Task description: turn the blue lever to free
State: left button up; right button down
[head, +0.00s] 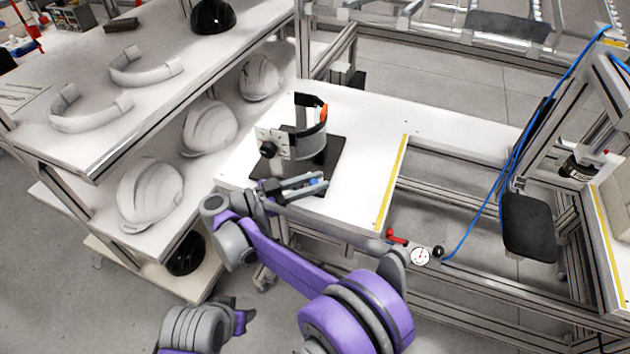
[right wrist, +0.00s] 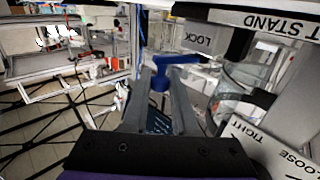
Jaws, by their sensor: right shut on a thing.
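The blue lever (head: 314,182) is at the front edge of a dark base plate (head: 328,158) on the white bench. My right gripper (head: 318,184) reaches it from the front left and is shut on it. In the right wrist view the blue lever (right wrist: 160,82) sits between the fingertips (right wrist: 162,80), with its blue top reaching right. A LOCK label (right wrist: 199,39) is just beyond it. No label reading free shows. My left gripper is not seen.
A stand with a clear curved shell (head: 306,140) and a black knob (head: 268,149) rises behind the lever. A TIGHT/LOOSE plate (right wrist: 268,150) is close to the right finger. A shelf with white helmets (head: 150,190) stands left. The bench is clear right of the plate.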

dwell(0.3)
jog(key=c, duration=0.7)
grip_release()
